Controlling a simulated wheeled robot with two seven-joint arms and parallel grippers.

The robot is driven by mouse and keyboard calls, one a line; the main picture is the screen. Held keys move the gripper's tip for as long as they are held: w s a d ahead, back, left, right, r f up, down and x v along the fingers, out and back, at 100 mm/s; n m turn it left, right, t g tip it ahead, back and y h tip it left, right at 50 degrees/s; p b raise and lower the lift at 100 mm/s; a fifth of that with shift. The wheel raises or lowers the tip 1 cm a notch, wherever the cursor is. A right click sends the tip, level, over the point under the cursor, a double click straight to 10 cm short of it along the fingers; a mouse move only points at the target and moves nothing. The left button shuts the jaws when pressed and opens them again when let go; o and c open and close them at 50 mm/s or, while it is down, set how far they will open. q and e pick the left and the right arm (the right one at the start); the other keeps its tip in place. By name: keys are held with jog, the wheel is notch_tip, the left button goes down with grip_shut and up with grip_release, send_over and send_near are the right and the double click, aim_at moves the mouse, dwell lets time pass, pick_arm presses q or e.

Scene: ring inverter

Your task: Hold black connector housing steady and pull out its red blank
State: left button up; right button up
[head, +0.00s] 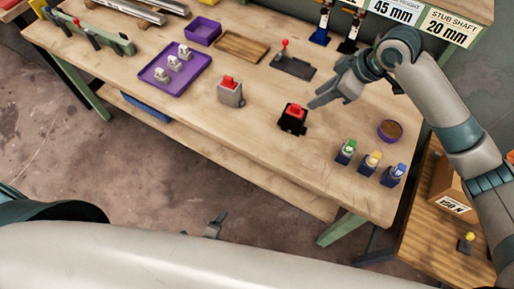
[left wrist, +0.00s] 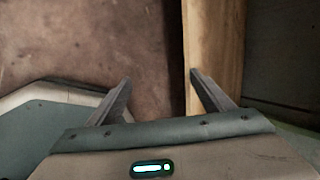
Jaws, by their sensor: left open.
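The black connector housing (head: 291,124) stands on the workbench right of centre, with its red blank (head: 296,110) seated in the top. My right gripper (head: 328,103) is just to the right of the housing, above the bench, apart from it; its fingers look spread and hold nothing. My left gripper (head: 215,224) is low in front of the bench, beyond its front edge, far from the housing and partly hidden by my own body. In the left wrist view its two fingers (left wrist: 160,80) are apart with nothing between them.
A grey housing (head: 230,94) with a red top stands left of the black one. Green, yellow and blue connectors (head: 370,163) stand at the front right, near a purple round bowl (head: 390,131). A purple tray (head: 175,70) and a lever fixture (head: 292,66) are farther back.

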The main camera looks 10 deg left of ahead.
aim_at(299, 107)
pick_arm(q)
jog(key=w+d+r+m+t+h, duration=0.1)
jog(key=w+d+r+m+t, duration=0.2)
jog(key=r, duration=1)
jog(key=w+d+r+m+t+h, duration=0.1)
jog(key=w+d+r+m+t, duration=0.2)
jog(key=w+d+r+m, duration=0.5)
jog(key=w+d+r+m+t+h, duration=0.2)
jog(key=w+d+r+m, duration=0.3)
jog(key=r, duration=1.2)
jog(key=shift+w+d+r+m+t, duration=0.15)
jog(key=shift+d+m+t, duration=0.1)
jog(key=shift+m+t, duration=0.35)
jog(key=shift+d+r+m+t, duration=0.2)
jog(key=shift+m+t, duration=0.1)
jog(key=shift+m, duration=0.5)
jog(key=shift+w+d, duration=0.25)
jog(key=shift+w, duration=0.2)
jog(key=x, duration=1.7)
jog(key=shift+w, duration=0.15)
